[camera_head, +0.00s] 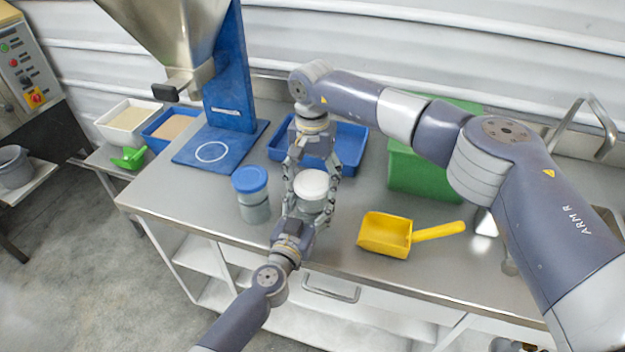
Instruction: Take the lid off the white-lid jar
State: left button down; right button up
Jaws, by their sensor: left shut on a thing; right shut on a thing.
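The white-lid jar (313,206) stands on the steel table near the front edge, with its white lid (311,183) on top. My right gripper (311,181) reaches in from behind, its fingers on either side of the lid, and is shut on it. My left gripper (307,209) reaches in from the front and is shut on the jar's body. The grippers hide much of the jar, and I cannot tell whether there is a gap under the lid.
A blue-lid jar (252,196) stands just left of the grippers. A yellow scoop (386,236) lies to the right. Behind are a blue tray (351,146), a green bin (409,174) and the hopper's blue stand (229,90). Bare table lies at the front left.

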aim_at(312, 181)
jog(key=shift+r, duration=0.9)
jog(key=shift+r, duration=2)
pick_arm(q)
jog(key=shift+c, duration=1.7)
grip_release()
